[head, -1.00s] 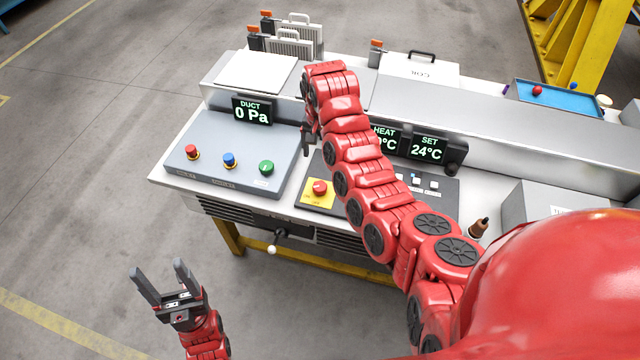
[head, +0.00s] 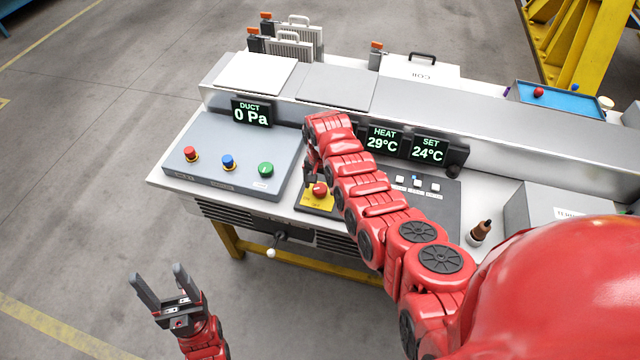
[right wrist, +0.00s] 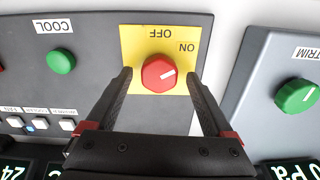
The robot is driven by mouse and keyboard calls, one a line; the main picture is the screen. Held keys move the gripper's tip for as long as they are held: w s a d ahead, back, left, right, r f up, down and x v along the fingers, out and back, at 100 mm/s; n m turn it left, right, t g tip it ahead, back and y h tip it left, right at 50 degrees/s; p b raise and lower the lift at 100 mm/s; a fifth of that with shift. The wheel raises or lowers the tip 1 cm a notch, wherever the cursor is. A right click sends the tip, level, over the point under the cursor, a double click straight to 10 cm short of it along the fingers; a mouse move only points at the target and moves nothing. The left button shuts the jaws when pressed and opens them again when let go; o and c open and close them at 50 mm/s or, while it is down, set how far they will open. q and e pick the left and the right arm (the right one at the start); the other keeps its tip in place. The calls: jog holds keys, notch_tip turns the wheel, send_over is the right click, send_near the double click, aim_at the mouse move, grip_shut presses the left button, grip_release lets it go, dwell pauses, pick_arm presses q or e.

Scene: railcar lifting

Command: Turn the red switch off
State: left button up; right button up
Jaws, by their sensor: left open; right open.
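The red switch (head: 320,190) is a round knob on a yellow plate on the dark control panel. In the right wrist view the red switch (right wrist: 158,72) shows a white mark pointing to the right and slightly up, nearer the ON label than the OFF label. My right gripper (head: 312,178) is open just over the switch, and in its wrist view the two fingers lie on either side of the knob, with gaps. I cannot tell how far above it the tips are. My left gripper (head: 160,283) is open and empty, in front of the bench at the lower left.
A grey box (head: 225,183) with red, blue and green knobs stands left of the panel. A green COOL button (right wrist: 61,61) and small white switches (right wrist: 40,123) are on the same panel.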

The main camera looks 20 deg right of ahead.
jog(key=c, duration=1.4)
jog(key=shift+o, duration=0.2)
